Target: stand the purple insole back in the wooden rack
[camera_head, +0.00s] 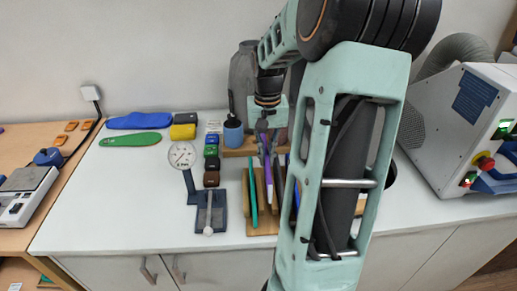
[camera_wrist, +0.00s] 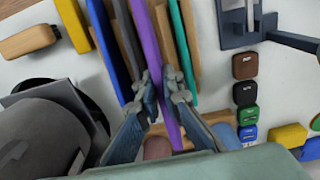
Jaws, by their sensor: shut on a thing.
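The purple insole (camera_wrist: 150,45) is between my gripper's fingers and stands on edge; it also shows as a thin purple strip in the head view (camera_head: 266,158). My gripper (camera_wrist: 163,80) is shut on it, fingers on either side. The wooden rack (camera_head: 262,226) stands on the white bench below my gripper, partly hidden by my arm. In the wrist view the insole lies among the rack's upright slats (camera_wrist: 192,38). A teal insole (camera_wrist: 183,45) and a blue insole (camera_wrist: 107,48) stand in it on either side. Whether the purple insole's lower edge touches the rack is hidden.
A dial gauge (camera_head: 182,155) on a dark stand is left of the rack, beside a row of small coloured blocks (camera_head: 211,152). A blue cup (camera_head: 233,133) stands behind. Green (camera_head: 130,139) and blue (camera_head: 140,120) insoles lie at the back left. A white machine (camera_head: 450,125) is at right.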

